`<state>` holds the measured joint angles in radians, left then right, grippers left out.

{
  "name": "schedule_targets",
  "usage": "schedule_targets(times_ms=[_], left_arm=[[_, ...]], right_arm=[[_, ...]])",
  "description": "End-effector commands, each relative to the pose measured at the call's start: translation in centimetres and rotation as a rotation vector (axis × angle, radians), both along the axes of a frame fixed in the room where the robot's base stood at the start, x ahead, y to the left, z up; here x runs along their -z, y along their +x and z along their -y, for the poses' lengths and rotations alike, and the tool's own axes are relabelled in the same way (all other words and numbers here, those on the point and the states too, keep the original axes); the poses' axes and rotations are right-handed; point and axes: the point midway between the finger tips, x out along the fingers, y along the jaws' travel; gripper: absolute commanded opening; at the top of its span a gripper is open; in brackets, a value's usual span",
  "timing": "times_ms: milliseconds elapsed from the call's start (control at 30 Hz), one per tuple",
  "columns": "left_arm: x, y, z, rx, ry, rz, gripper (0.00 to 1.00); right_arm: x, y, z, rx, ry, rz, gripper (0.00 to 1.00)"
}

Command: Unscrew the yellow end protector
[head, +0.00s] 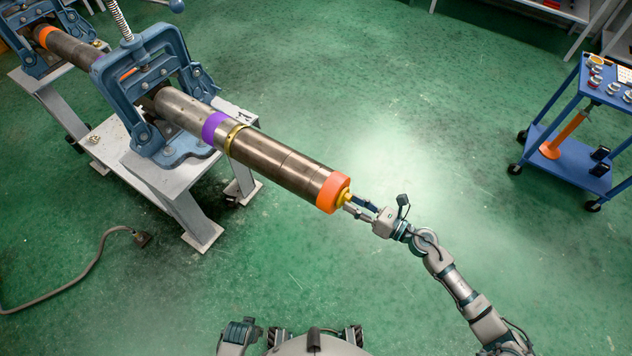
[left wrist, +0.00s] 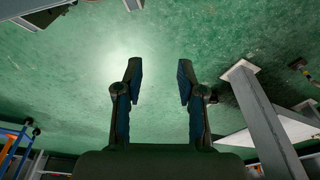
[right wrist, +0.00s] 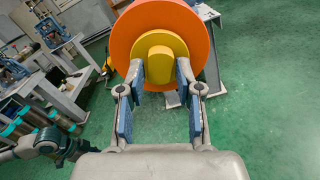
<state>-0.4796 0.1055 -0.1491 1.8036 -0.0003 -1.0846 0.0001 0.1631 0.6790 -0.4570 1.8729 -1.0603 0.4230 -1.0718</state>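The yellow end protector (head: 346,197) sits at the near end of the long steel pipe (head: 275,158), inside an orange ring (head: 331,192). In the right wrist view the protector (right wrist: 160,50) is a yellow disc with a raised block, against the broad orange face (right wrist: 195,30). My right gripper (head: 352,204) is at this pipe end. In its wrist view the open fingers (right wrist: 161,75) flank the yellow block with narrow gaps; whether a tip touches it I cannot tell. My left gripper (left wrist: 159,82) is open and empty above the floor, away from the pipe.
A blue pipe vise (head: 150,85) on a grey stand (head: 190,190) holds the pipe, which carries a purple band (head: 214,128) and a brass ring (head: 232,138). A blue cart (head: 575,165) stands at right. A cable (head: 85,270) lies at left. The middle floor is clear.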

Motion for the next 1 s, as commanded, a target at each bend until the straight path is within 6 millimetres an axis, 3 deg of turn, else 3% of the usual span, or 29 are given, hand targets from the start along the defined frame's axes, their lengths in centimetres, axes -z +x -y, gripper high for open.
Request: schedule_targets(times_ms=[300, 600, 833, 1000], left_arm=[[0.0, 0.1, 0.0, 0.0, 0.0, 0.0, 0.39], [0.9, -0.2, 0.0, 0.0, 0.0, -0.005, 0.39], [0.8, -0.2, 0.0, 0.0, 0.0, -0.004, 0.39], [-1.0, 0.4, 0.0, -0.001, -0.001, 0.007, 0.39]], right_arm=[[0.0, 0.0, 0.0, 0.0, 0.001, -0.001, 0.47], [0.3, -1.2, 1.8, 0.0, -0.001, -0.003, 0.47], [0.0, -1.2, 1.8, 0.0, 0.0, -0.002, 0.47], [0.0, -1.2, 1.8, 0.0, 0.0, -0.002, 0.47]])
